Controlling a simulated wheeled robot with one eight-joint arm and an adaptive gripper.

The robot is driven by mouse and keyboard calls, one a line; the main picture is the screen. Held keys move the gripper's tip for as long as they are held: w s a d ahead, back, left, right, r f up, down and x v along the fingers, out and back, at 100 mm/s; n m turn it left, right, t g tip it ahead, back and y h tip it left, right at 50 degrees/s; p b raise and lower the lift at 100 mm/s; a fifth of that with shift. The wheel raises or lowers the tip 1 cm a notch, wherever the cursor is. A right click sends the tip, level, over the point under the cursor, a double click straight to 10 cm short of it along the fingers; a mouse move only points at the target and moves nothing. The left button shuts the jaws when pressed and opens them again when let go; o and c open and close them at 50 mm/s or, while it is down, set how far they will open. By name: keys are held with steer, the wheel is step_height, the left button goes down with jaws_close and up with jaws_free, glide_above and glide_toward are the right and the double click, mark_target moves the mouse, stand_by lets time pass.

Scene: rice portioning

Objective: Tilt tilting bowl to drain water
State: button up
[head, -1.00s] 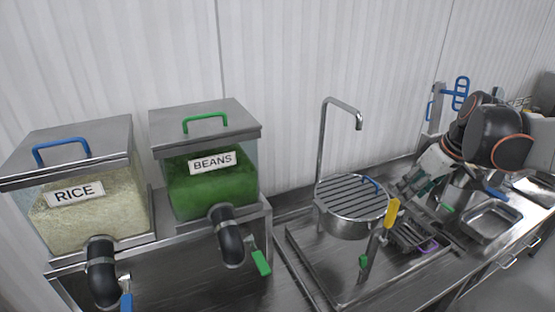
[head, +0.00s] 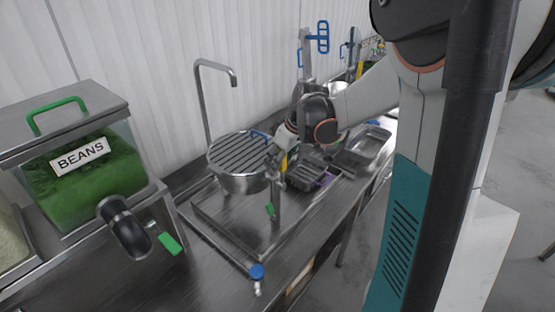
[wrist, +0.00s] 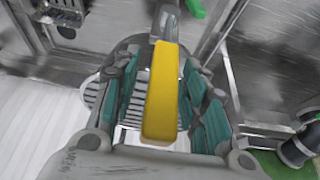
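The tilting bowl (head: 236,182) is a round steel bowl with a slatted top, level in the sink area below the faucet. Its yellow lever handle (head: 284,164) stands upright at its right side. My gripper (head: 284,150) is at this handle, partly hidden by my wrist in the head view. In the wrist view the yellow handle (wrist: 160,95) stands between the teal finger pads of my gripper (wrist: 163,100). A gap shows between the left pad and the handle, so the fingers look open around it. The bowl's inside and any water are hidden by the slats.
A tall steel faucet (head: 206,105) rises behind the bowl. The bean dispenser (head: 75,175) with a green valve handle (head: 165,238) stands at left. A dark rack (head: 305,176) and a steel tray (head: 362,147) lie to the right. A blue-knobbed valve (head: 257,272) is in front.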

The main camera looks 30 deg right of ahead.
jaws_close()
